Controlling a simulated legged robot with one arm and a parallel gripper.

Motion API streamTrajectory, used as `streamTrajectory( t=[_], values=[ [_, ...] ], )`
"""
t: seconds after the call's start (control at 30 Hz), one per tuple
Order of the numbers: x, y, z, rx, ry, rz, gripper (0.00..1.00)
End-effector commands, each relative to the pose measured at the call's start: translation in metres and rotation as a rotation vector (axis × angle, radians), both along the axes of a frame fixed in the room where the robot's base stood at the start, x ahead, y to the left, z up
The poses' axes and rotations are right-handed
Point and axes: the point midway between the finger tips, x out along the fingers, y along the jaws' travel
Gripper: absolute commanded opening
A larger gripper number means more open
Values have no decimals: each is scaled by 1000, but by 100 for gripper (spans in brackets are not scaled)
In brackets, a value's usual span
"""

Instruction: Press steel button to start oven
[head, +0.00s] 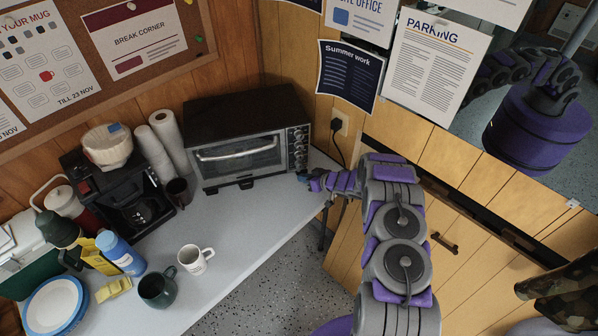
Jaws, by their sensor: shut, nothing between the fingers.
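The toaster oven (240,140) stands at the back of the white counter, black with a silver-framed glass door that is closed. Its control panel (297,147) with several knobs runs down the right side of its front. The steel button is too small to make out, or hidden behind my gripper. My gripper (303,176) is at the lower right corner of the oven front, by the bottom of the control panel. It is shut and empty. I cannot tell whether its tip touches the oven.
A coffee maker (120,195), paper towel rolls (169,142) and a dark cup (178,192) stand left of the oven. Mugs (195,259), a blue bottle (120,252) and plates (55,305) are nearer on the counter (235,225). A wall socket (341,121) with a plugged cord is right of the oven.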

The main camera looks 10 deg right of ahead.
Motion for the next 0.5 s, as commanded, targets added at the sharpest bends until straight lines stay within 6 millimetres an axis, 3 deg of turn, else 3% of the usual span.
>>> streamTrajectory(
  t=[0.5],
  values=[
    [8, 1, 2, -1, -2, -1, 0]
  ],
)
